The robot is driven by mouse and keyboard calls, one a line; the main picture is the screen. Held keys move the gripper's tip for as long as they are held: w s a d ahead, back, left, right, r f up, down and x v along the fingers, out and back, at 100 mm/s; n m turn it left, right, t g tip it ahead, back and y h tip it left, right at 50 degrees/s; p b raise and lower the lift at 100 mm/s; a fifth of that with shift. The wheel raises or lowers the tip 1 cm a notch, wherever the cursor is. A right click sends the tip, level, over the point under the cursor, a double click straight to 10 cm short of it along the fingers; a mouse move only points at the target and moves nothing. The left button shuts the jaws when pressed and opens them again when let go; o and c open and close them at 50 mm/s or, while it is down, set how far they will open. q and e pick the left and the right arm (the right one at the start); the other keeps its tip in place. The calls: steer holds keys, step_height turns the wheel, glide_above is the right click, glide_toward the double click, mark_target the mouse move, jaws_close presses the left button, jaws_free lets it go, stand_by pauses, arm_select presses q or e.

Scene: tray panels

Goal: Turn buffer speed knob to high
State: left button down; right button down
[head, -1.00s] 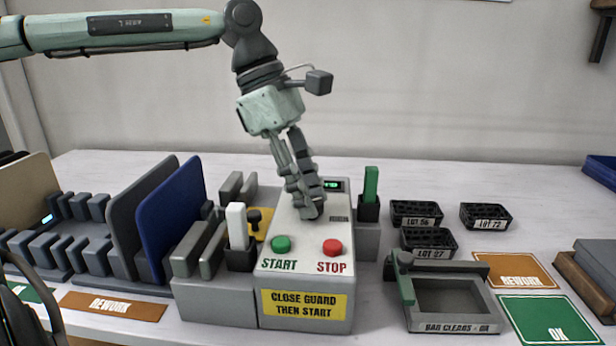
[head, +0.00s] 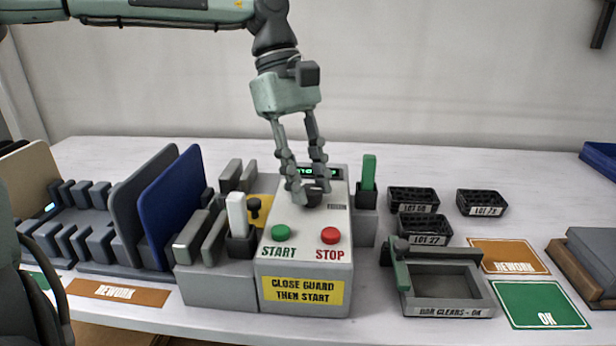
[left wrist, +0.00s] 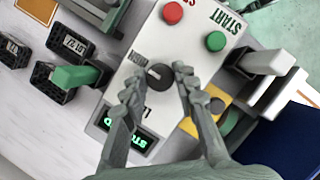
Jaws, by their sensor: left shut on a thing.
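The dark round speed knob (head: 313,198) sits on the sloped white face of the control box (head: 305,296), behind the green START button (head: 281,232) and red STOP button (head: 330,235). My left gripper (head: 312,194) reaches down from above and is shut on the knob, a finger on each side. In the left wrist view the knob (left wrist: 158,75) shows a pale pointer line between the fingers (left wrist: 158,82). A lit green display (left wrist: 130,137) is beside it; its text is partly hidden and hard to read. The scale labels around the knob are mostly covered. My right gripper is not in view.
A green upright piece (head: 369,172) stands right of the box. Blue and grey panels (head: 172,205) stand further left. Lot bins (head: 413,199) and a gauge tray (head: 452,311) lie right.

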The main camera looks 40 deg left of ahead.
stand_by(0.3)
arm_select(q)
steer(key=c, duration=1.2)
jaws_free()
steer(key=v, duration=1.2)
